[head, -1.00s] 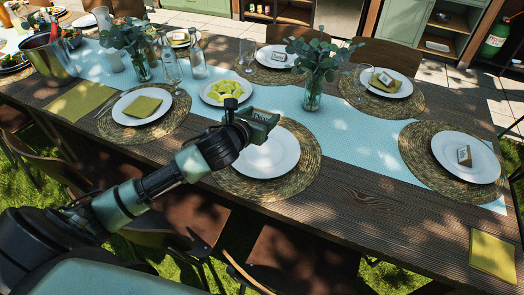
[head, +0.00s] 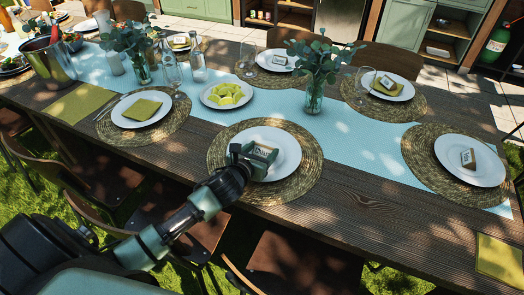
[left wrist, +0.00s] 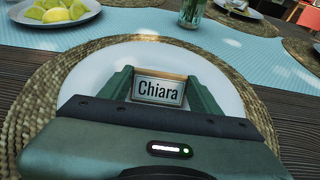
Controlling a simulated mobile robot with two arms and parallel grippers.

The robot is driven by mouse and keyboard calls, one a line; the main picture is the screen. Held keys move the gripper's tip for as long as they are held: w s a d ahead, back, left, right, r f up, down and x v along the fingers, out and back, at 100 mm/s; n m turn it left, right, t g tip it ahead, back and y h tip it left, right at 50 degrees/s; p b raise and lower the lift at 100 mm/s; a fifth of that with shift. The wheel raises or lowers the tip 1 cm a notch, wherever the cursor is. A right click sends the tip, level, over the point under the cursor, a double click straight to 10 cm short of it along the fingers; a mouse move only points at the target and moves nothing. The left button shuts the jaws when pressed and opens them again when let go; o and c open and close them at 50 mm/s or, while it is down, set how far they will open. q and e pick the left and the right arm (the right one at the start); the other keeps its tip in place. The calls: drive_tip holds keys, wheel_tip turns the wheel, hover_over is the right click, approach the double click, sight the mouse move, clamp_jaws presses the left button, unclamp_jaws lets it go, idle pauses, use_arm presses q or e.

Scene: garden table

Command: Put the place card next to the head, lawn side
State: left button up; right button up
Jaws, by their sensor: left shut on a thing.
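In the head view the card (head: 263,152) and my left gripper (head: 252,157) are over the near-side plate (head: 287,150) next to the head seat. The head place at the right end has a plate (head: 455,173) with a card (head: 468,158) on it. I cannot tell whether the held card touches the plate. My right gripper is not in view.
A plate of lemons (head: 227,95) and a glass vase with eucalyptus (head: 314,95) stand on the blue runner (head: 350,140). A yellow napkin (head: 499,257) lies near the right corner. Bare wood lies between the near mat and the head mat. Chairs stand along the near edge.

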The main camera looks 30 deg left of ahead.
use_arm(q)
drive_tip(key=shift+f, duration=0.1)
drive_tip(key=o, duration=1.4)
drive_tip(key=shift+c, duration=0.2)
drive_tip(key=v, duration=1.2)
